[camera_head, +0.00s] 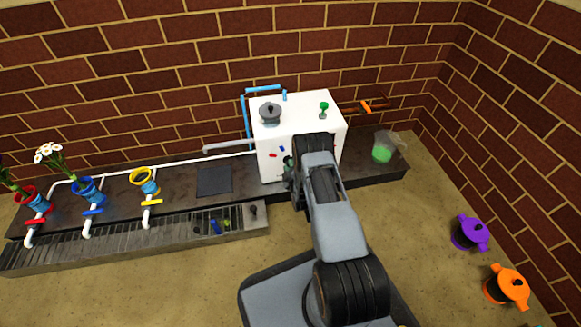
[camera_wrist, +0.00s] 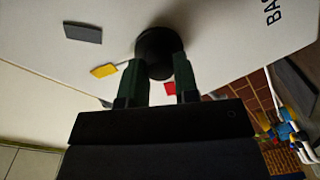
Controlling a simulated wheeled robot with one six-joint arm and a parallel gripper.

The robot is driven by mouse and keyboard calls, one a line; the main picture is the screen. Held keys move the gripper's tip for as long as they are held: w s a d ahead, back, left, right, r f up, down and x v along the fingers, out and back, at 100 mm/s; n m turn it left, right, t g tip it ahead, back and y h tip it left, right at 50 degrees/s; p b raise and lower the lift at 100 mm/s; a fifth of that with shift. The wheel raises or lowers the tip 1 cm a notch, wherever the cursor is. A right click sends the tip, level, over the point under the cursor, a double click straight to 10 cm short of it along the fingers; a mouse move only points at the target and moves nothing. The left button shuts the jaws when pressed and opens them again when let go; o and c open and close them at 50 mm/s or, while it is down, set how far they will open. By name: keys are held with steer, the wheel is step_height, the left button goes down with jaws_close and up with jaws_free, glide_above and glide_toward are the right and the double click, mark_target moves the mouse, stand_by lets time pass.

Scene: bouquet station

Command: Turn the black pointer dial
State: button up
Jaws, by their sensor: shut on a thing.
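The black pointer dial (camera_wrist: 154,48) is a round black knob on the front face of the white box. In the wrist view my gripper (camera_wrist: 160,80) has its two dark green fingers on either side of the dial, shut on it. The dial's lower part lies between the fingertips. A grey mark, a yellow mark (camera_wrist: 103,71) and a red mark (camera_wrist: 170,88) sit around the dial. In the head view my gripper (camera_head: 289,172) is at the white box's front (camera_head: 268,162), and the arm hides the dial there.
A grey pot-like lid (camera_head: 270,113) and a green knob (camera_head: 323,107) are on top of the box. A clear cup with green content (camera_head: 382,150) stands right of it. Red, blue and yellow pots (camera_head: 144,182) line the counter at left. Purple (camera_head: 468,233) and orange pots (camera_head: 507,287) are at right.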

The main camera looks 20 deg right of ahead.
steer(key=shift+f+n, duration=0.1)
steer(key=shift+n, duration=0.3)
steer(key=o, duration=0.9)
steer(key=shift+s, duration=0.1)
